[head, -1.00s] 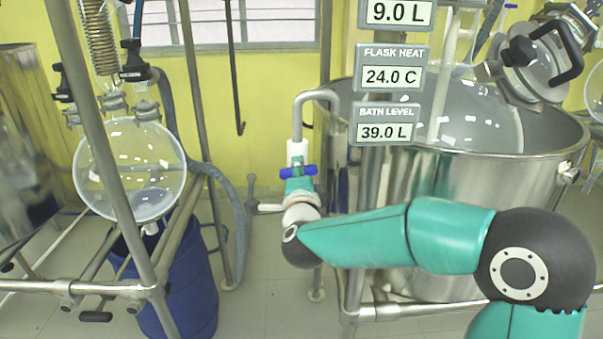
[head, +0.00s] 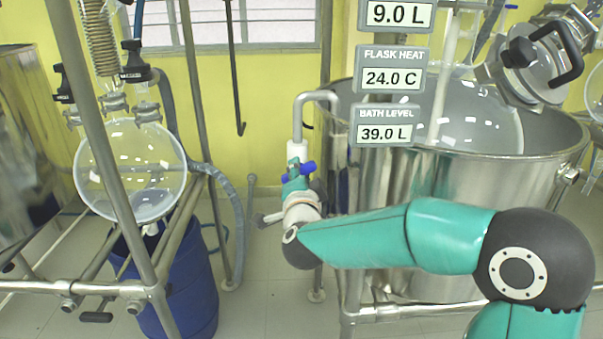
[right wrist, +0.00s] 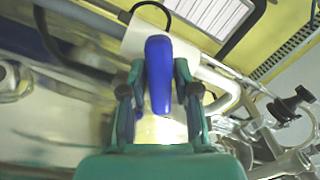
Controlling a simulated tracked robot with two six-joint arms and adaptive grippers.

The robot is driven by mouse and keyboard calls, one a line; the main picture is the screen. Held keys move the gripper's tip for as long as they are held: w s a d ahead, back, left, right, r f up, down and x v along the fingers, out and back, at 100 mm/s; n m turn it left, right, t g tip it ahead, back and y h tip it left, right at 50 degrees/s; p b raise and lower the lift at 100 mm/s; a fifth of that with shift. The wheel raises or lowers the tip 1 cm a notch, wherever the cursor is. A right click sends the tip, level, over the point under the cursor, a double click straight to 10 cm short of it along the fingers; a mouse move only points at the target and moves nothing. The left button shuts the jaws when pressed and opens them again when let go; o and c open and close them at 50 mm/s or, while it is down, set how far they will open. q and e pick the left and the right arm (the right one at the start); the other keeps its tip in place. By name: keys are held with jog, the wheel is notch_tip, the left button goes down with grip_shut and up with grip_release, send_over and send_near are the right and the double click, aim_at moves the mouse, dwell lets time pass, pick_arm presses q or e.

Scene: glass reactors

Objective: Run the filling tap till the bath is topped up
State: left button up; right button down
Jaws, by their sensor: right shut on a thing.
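The filling tap has a blue handle (head: 306,168) on a white body (head: 296,149) under a bent metal pipe (head: 315,96). My right gripper (head: 297,178) is at the tap, shut on the blue handle. In the right wrist view the handle (right wrist: 158,75) lies between the two fingers of my right gripper (right wrist: 160,90). The steel bath (head: 475,190) stands to the right, behind my right arm. The bath level display (head: 388,125) reads 39.0 L. My left gripper is not in view.
At left, a round glass flask (head: 131,170) hangs in a frame above a blue drum (head: 185,290).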

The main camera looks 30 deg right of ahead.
jog(key=shift+a+f, duration=0.15)
jog(key=shift+f, duration=0.3)
jog(key=c, duration=1.2)
grip_release()
jog(key=shift+o, duration=1)
jog(key=shift+r, duration=0.2)
jog(key=v, duration=1.2)
jog(key=shift+f, duration=0.15)
